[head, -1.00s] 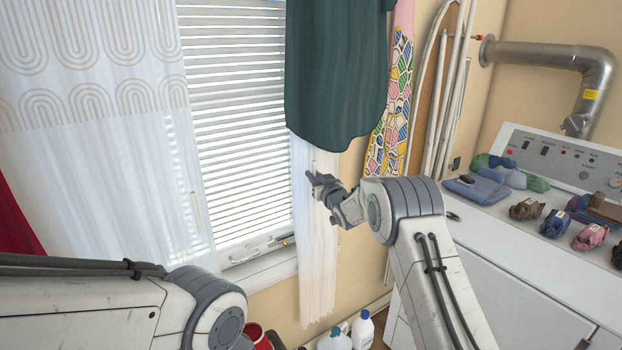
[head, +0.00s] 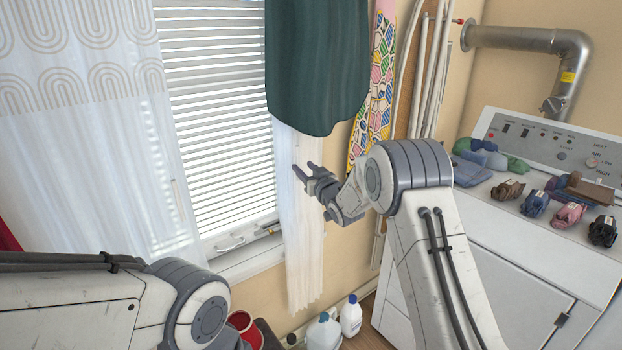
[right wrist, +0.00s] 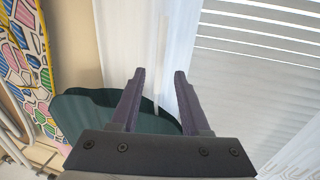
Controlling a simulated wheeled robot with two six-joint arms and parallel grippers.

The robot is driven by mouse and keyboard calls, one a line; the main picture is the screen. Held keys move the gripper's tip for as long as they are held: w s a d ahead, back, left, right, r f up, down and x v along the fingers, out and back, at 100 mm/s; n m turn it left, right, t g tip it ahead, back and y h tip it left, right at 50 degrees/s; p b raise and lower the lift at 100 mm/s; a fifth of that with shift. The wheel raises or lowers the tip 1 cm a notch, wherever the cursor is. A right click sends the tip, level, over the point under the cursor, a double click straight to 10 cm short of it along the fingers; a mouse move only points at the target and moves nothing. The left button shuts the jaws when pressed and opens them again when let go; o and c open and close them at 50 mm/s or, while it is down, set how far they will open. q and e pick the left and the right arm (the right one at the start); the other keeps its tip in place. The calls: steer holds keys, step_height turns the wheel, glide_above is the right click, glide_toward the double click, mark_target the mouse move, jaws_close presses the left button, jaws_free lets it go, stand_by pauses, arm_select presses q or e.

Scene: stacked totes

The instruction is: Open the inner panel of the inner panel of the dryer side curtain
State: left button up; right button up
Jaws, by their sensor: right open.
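The dryer side curtain is a narrow sheer white panel (head: 303,230) at the window's right side, its upper part behind a hanging dark green cloth (head: 318,70). My right gripper (head: 304,172) is in front of this panel, below the green cloth, open and with nothing between its fingers. In the right wrist view, the two open fingers (right wrist: 160,85) point toward the white curtain (right wrist: 135,45), with the green cloth (right wrist: 90,108) behind the left finger. Contact with the curtain cannot be told. A wide white curtain (head: 90,170) covers the window's left. My left gripper is out of view.
The window blinds (head: 215,110) are between the curtains. A patterned ironing board (head: 375,95) leans right of the green cloth. The white dryer (head: 500,270) stands at right with several folded clothes on top. Bottles (head: 350,315) stand on the floor below.

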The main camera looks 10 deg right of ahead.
steer(key=v, duration=0.5)
steer(key=shift+b, duration=0.35)
steer(key=shift+a, duration=0.1)
